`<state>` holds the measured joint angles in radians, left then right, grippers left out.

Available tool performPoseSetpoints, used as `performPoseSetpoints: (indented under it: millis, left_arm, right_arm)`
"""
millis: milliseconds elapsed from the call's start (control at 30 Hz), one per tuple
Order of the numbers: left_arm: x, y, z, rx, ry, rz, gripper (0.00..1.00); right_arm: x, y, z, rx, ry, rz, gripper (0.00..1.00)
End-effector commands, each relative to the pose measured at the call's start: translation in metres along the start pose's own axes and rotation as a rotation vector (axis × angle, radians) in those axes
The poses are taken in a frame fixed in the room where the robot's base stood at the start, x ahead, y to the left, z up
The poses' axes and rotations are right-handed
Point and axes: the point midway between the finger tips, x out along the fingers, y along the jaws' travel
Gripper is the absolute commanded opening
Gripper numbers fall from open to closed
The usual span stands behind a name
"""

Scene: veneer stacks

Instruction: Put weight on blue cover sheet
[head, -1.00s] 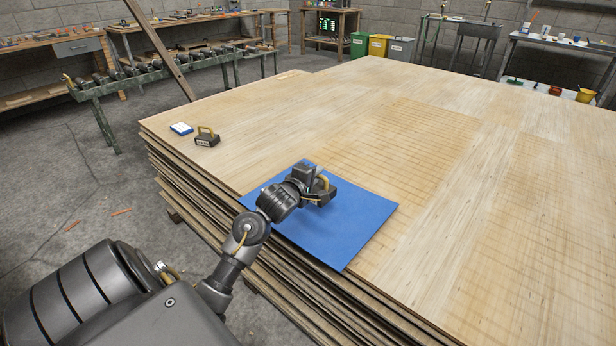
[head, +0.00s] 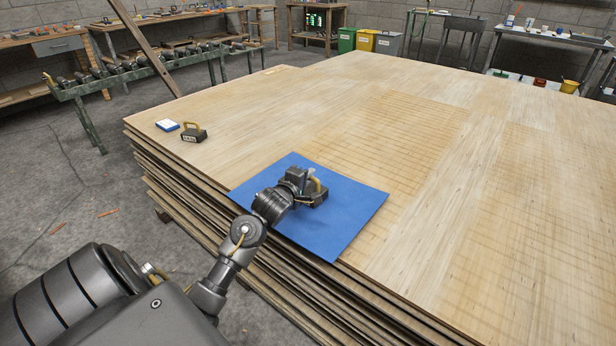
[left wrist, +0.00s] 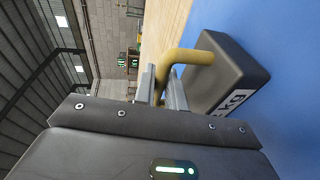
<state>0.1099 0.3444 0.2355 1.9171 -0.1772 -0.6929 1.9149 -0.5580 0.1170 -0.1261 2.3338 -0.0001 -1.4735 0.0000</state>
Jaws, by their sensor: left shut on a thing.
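The blue cover sheet (head: 345,222) lies flat on the veneer stack (head: 430,230) near its front edge. My left gripper (head: 309,183) is over the sheet and shut on the yellow handle of a dark block weight (head: 319,196). In the left wrist view the handle is between the fingers (left wrist: 160,88), and the weight (left wrist: 228,75) with its white "KG" label is close against the blue sheet (left wrist: 285,120). I cannot tell for sure whether its base touches the sheet. My right gripper is not in view.
The rest of the stack top is mostly clear. A roller conveyor (head: 150,75) and bins (head: 366,41) stand behind.

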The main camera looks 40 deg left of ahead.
Motion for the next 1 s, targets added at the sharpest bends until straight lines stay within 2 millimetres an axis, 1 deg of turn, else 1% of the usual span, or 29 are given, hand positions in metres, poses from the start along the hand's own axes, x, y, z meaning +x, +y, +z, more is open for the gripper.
performPoseSetpoints:
  millis: [33, 100, 133, 267, 300, 600, 667, 700, 767, 1000]
  left_arm:
    - [0.000, 0.004, -0.001, -0.001, 0.001, 0.009, 0.00]
    - [0.000, 0.003, -0.001, -0.001, 0.001, 0.009, 0.00]
    - [0.000, -0.001, 0.000, -0.001, 0.000, 0.000, 0.15]
    - [0.000, -0.001, 0.000, 0.000, 0.000, 0.000, 0.32]
    - [0.000, -0.001, 0.000, 0.000, 0.000, 0.000, 0.34]
    - [0.000, 0.001, 0.000, 0.001, 0.000, 0.001, 0.34]
    - [-0.005, 0.001, 0.000, 0.000, 0.000, -0.001, 0.34]
    - [-0.011, 0.001, 0.000, -0.001, -0.001, -0.001, 0.34]
    - [-0.020, 0.001, 0.000, -0.001, -0.001, -0.001, 0.34]
    - [-0.072, 0.001, 0.000, 0.000, 0.000, -0.002, 0.34]
  right_arm:
    - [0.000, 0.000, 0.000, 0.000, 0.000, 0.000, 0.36]
    - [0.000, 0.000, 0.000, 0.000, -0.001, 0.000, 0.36]
    - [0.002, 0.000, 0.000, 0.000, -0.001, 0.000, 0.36]
    - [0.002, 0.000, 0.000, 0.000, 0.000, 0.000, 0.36]
    - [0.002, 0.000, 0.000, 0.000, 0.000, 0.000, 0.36]
    - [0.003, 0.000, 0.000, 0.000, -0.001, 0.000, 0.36]
    - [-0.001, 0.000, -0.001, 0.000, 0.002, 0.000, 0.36]
    - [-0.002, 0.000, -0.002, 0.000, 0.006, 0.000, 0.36]
    - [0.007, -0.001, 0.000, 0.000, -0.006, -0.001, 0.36]
    - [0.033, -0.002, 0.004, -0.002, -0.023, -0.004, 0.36]
